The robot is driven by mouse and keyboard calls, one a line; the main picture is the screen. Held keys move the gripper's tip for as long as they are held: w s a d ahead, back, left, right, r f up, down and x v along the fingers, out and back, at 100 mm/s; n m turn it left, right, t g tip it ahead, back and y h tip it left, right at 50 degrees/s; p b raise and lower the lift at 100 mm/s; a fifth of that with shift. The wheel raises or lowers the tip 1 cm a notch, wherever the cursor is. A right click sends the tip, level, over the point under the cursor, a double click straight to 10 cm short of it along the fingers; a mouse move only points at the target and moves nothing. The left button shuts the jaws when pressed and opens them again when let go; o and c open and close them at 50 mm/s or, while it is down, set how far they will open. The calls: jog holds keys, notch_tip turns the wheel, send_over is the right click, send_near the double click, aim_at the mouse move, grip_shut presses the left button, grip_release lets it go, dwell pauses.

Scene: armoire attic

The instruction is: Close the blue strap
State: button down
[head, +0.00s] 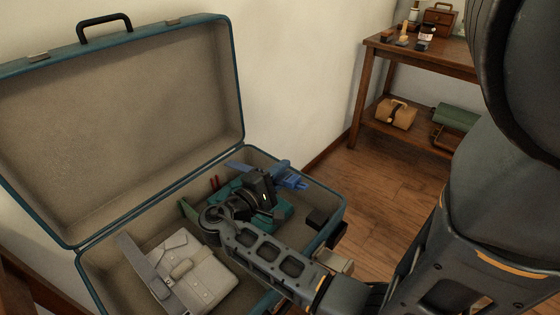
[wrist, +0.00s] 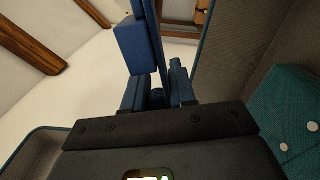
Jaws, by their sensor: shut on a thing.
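The blue strap (head: 295,183) is at the back right inside the open suitcase (head: 343,203), with another blue piece showing behind my gripper. In the wrist view the strap (wrist: 137,47) rises as an upright blue band in front of my gripper. My gripper (head: 274,182) is in the suitcase at the strap, above a teal item (head: 284,211). In the wrist view my gripper (wrist: 158,98) is shut on the blue strap. The exact contact between the fingers and the strap is partly hidden. The strap's fastening is too small to make out.
The suitcase lid (head: 130,110) stands open at the left against the wall. A light grey item (head: 205,280) lies at the front left of the case. A wooden shelf table (head: 440,62) with small objects stands at the back right. Floor is clear between.

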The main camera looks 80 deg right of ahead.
jog(key=shift+a+f, duration=0.1)
jog(key=shift+f, duration=0.2)
jog(key=c, duration=1.1)
grip_release()
jog(key=shift+v, duration=3.9)
